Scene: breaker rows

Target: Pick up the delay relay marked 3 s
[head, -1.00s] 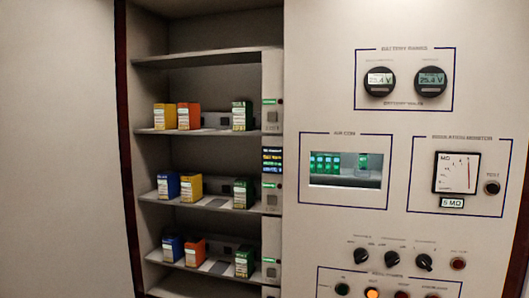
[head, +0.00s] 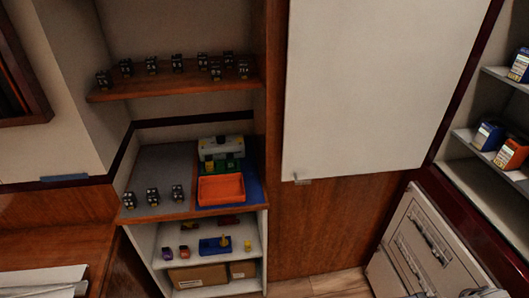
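Several small black blocks with pale marks stand in a row on the upper wooden shelf (head: 175,84), one of them near its left end (head: 104,79). Three more black blocks stand on the grey counter below, at left (head: 129,200), middle (head: 153,196) and right (head: 177,192). Their markings are too small to read, so I cannot tell which thing is the relay marked 3 s. Boxes with labels, blue (head: 488,135) and orange (head: 511,154), stand on shelves at the right edge; their labels are also unreadable. Neither gripper shows clearly.
An orange tray (head: 221,189) sits on the counter beside a green and white device (head: 221,148). Below are a blue tray (head: 214,246), small coloured parts and a cardboard box (head: 198,275). A white cabinet door (head: 375,90) stands right of the shelves. Floor shows at the bottom.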

